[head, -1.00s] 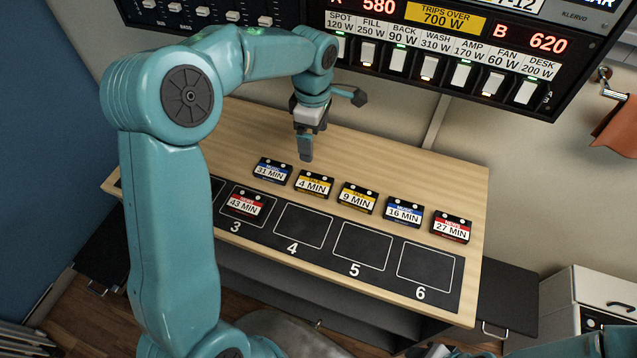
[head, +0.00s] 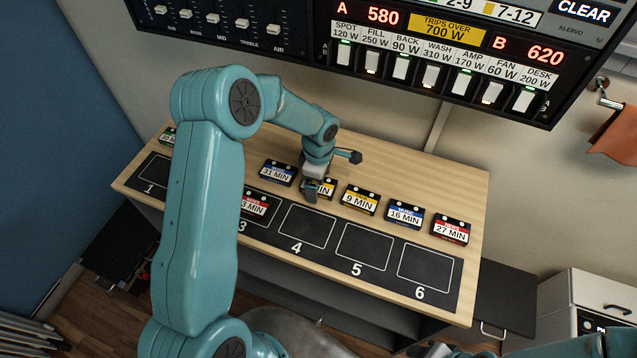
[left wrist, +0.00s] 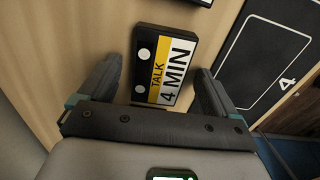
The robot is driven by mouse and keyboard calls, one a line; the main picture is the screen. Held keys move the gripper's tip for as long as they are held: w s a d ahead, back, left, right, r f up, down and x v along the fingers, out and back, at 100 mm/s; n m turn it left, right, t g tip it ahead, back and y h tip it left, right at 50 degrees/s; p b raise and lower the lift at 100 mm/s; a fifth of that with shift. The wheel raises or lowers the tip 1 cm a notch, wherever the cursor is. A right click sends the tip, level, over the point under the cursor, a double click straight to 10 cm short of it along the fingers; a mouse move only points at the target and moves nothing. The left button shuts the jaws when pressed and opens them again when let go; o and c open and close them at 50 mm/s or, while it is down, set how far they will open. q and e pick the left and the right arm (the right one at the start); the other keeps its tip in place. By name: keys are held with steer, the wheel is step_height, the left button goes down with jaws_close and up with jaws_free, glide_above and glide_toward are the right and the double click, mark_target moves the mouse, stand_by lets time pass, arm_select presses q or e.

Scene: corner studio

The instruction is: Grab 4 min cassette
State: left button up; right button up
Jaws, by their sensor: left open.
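The 4 min cassette (head: 327,188) is black with a yellow and white label and lies on the wooden table, partly hidden behind my left gripper in the head view. In the left wrist view the cassette (left wrist: 165,68) shows its label "TALK 4 MIN" and lies between the two fingers. My left gripper (head: 309,192) is over the cassette with its fingers apart. In the left wrist view the gripper (left wrist: 158,88) is open, with a gap on each side of the cassette. My right gripper does not show clearly.
The 31 min cassette (head: 277,172) lies close on the left and the 9 min cassette (head: 360,199) close on the right. The 16 min (head: 404,214) and 27 min (head: 450,229) cassettes lie farther right. A black mat with numbered slots (head: 362,249) runs along the front.

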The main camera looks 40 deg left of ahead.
arm_select(q)
steer(key=shift+w+f, duration=0.1)
steer(key=c, duration=1.2)
steer(key=shift+o, duration=0.2)
